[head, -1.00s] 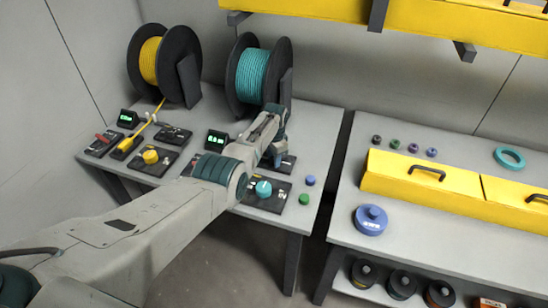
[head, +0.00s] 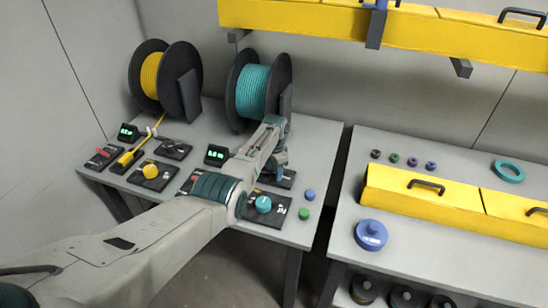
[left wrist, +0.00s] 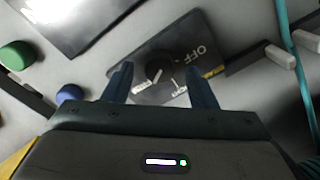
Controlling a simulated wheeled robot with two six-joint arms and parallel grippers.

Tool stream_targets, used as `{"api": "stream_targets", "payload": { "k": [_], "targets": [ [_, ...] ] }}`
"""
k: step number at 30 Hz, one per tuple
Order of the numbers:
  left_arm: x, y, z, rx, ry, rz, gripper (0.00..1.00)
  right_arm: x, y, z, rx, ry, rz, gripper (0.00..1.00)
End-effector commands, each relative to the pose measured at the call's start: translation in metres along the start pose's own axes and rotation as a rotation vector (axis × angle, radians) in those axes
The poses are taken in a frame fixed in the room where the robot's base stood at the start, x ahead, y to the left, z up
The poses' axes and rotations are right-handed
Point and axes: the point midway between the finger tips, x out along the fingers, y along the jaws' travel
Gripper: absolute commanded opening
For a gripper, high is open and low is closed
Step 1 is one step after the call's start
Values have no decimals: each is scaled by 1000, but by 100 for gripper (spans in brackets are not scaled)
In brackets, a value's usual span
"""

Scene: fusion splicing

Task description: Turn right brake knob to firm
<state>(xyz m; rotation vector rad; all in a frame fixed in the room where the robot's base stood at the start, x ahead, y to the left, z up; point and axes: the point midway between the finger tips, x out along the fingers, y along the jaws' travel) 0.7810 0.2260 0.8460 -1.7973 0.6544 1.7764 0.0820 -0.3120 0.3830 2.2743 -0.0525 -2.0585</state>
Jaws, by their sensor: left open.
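The right brake knob looks to be the small black knob (left wrist: 159,68) on a dark panel marked OFF (left wrist: 198,52) in the left wrist view; other lettering there is too blurred to read. My left gripper (left wrist: 159,80) is open, with one finger on each side of the knob in that view. I cannot tell whether the fingers touch it. In the head view my left gripper (head: 279,172) points down over this dark panel (head: 286,183), in front of the teal spool, and the arm and gripper hide the knob. My right gripper is not in view.
A teal knob (head: 264,204) on another panel stands just in front. A blue button (head: 310,195) and a green button (head: 304,214) are to the right. The teal spool (head: 253,90) stands behind. A gap separates this table from the right one (head: 340,225).

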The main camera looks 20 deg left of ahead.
Motion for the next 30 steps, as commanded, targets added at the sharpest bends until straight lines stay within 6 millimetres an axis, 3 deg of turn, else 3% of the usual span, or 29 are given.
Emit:
{"api": "stream_targets", "payload": {
  "k": [2, 15, 30],
  "targets": [
    [-15, 0, 0, 0, 3, -2, 52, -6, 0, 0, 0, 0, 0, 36],
    [-83, 0, -1, 0, 3, -2, 52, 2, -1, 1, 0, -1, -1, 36],
    [-92, 0, 0, 1, 1, -1, 52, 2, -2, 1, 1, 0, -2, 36]
  ]
}}
